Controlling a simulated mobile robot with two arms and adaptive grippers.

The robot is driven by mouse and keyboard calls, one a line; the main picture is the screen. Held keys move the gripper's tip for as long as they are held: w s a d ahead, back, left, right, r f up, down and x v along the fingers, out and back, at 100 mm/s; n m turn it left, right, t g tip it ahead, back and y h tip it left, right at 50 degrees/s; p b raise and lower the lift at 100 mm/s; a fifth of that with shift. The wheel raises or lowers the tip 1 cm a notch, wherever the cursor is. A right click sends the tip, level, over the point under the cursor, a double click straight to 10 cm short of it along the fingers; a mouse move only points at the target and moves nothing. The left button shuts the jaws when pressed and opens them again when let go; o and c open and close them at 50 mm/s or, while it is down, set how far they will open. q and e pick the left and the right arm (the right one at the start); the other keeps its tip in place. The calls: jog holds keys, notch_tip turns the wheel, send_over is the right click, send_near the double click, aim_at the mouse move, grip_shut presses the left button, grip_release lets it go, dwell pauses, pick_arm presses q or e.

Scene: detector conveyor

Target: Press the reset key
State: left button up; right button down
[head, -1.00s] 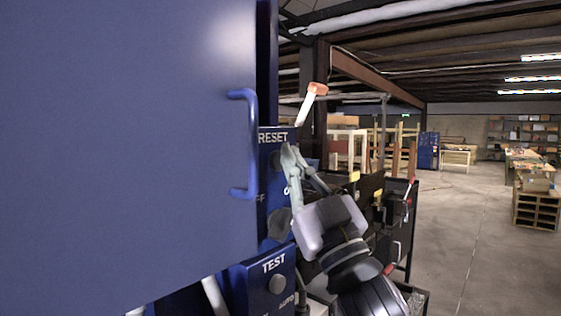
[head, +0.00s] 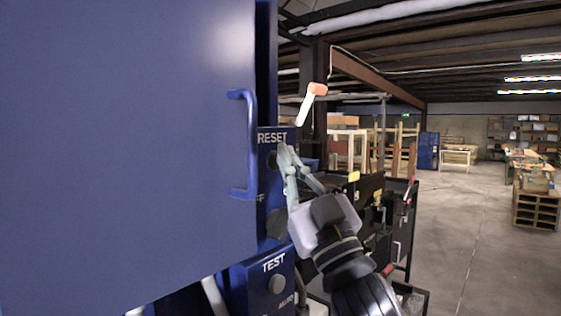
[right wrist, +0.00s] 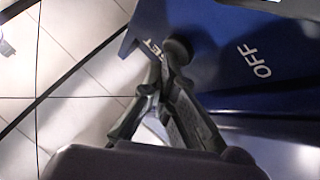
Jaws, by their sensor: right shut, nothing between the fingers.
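The blue control panel with the RESET label (head: 272,138) is at the middle of the head view, right of a large blue door. The reset key (head: 271,160) is a dark round button just below that label. It also shows in the right wrist view (right wrist: 179,49) beside the partly hidden label. My right gripper (head: 284,152) is shut and empty. Its fingertips are right by the key; in the right wrist view the tips (right wrist: 163,66) overlap the key's lower left edge. I cannot tell whether they touch it. My left gripper is not in view.
The blue door (head: 120,130) with a handle (head: 250,145) fills the left of the head view. A dark knob (head: 277,224) and a TEST button (head: 277,284) sit lower on the panel. Open floor (head: 455,230) lies to the right.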

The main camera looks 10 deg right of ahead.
jog(key=shift+s+d, duration=0.55)
jog(key=shift+s, duration=0.1)
jog(key=shift+s+d+p, duration=0.2)
jog(key=shift+s+d, duration=0.55)
jog(key=shift+s, duration=0.25)
jog(key=shift+s+d+p, duration=0.2)
jog(key=shift+s+d, duration=0.55)
jog(key=shift+s, duration=0.25)
